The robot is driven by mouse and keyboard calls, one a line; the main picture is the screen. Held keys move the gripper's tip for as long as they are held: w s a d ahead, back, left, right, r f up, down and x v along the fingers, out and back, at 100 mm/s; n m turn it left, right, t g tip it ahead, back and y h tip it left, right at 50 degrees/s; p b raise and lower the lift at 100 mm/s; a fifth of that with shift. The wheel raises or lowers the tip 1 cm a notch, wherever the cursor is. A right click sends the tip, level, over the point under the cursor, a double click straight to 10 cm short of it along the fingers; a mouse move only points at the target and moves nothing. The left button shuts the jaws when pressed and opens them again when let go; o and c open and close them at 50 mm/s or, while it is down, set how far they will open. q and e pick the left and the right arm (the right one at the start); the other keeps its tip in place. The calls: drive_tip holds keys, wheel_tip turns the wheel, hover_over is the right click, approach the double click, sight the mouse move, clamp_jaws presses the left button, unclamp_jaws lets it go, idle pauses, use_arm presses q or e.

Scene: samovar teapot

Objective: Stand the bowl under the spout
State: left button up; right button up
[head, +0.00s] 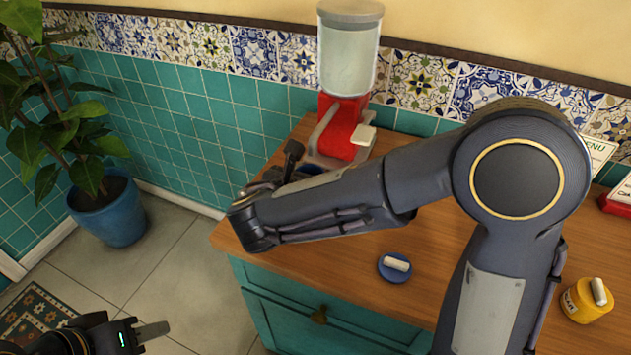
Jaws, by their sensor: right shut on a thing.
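A dispenser with a clear container (348,62) and a red base (342,125) stands at the back of the wooden counter. A pale lever (363,135) sticks out at its front; the spout opening itself is not clear. A dark blue bowl (360,177) shows only in part beside the dispenser's foot, mostly hidden behind my right forearm. My right gripper (287,165) is at the bowl's left side, shut on it; the contact is hard to see. I cannot tell whether the bowl touches the counter.
A blue disc (394,277) with a white bar lies on the wooden counter (330,258). A yellow jar (580,302) is at the right. A menu card (599,150) and a red item (615,204) stand behind. A potted plant (108,215) is on the floor.

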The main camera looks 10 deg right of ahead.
drive_tip(key=shift+w+d, duration=0.2)
drive_tip(key=shift+w, duration=0.1)
drive_tip(key=shift+w+d+f+b, duration=0.15)
drive_tip(key=shift+f+b, duration=0.15)
drive_tip(key=shift+f, duration=0.6)
drive_tip(key=shift+w+d+f+b, duration=0.15)
drive_tip(key=shift+f+b, duration=0.1)
drive_tip(key=shift+f, duration=0.6)
drive_tip(key=shift+a, duration=0.1)
drive_tip(key=shift+f, duration=0.25)
drive_tip(key=o, duration=1.1)
drive_tip(key=shift+r, duration=0.1)
